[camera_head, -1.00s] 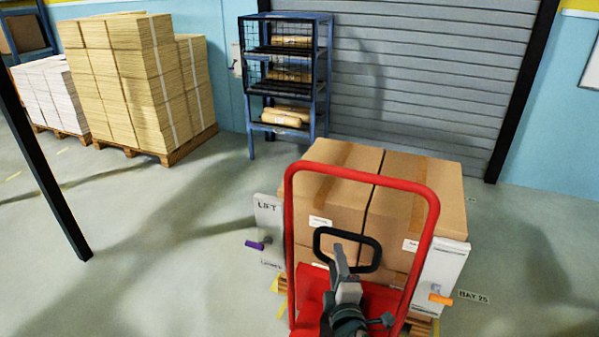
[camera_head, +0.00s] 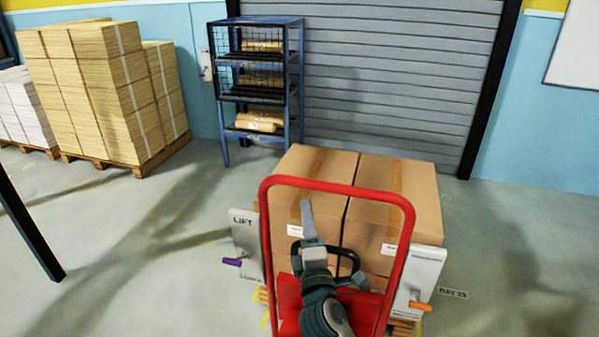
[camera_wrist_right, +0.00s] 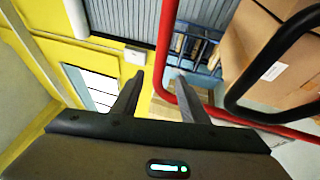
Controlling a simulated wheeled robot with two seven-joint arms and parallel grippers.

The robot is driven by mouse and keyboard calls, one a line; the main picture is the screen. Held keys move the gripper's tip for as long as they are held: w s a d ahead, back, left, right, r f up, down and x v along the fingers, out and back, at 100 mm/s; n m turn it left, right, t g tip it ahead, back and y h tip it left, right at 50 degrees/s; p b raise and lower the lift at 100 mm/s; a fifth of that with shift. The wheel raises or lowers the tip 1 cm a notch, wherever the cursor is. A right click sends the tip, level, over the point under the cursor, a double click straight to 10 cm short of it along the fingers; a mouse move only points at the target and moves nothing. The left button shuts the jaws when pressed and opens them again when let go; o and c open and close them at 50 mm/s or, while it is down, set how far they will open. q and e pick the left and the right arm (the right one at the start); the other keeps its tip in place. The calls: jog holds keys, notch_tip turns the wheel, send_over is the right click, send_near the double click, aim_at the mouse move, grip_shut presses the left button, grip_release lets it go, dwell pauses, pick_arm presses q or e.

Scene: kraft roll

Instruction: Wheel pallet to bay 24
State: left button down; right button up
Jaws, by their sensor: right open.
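A red hand truck or pallet jack frame (camera_head: 408,240) stands in front of me, with a black loop handle (camera_head: 354,262) at its middle. Beyond it, large brown cartons (camera_head: 395,205) sit on a wooden pallet (camera_head: 403,326), mostly hidden by the frame. A floor label (camera_head: 453,293) right of the pallet appears to read BAY 25. My right gripper (camera_head: 308,212) is open, in front of the cartons and over the upper edge of the loop handle in the picture. In the right wrist view the open fingers (camera_wrist_right: 160,78) hold nothing; the black loop is to their right. My left gripper is not in view.
A white panel marked LIFT (camera_head: 244,245) with a purple lever stands left, another panel (camera_head: 425,275) with an orange lever right. A blue rack (camera_head: 223,125), shutter (camera_head: 400,80) and stacked pallets (camera_head: 100,90) stand behind. A dark post (camera_head: 25,225) is at left; floor is clear between.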

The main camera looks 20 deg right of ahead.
jog(key=p+x, duration=0.3)
jog(key=x, duration=1.3)
jog(key=shift+r, duration=0.1)
jog(key=c, duration=1)
grip_shut()
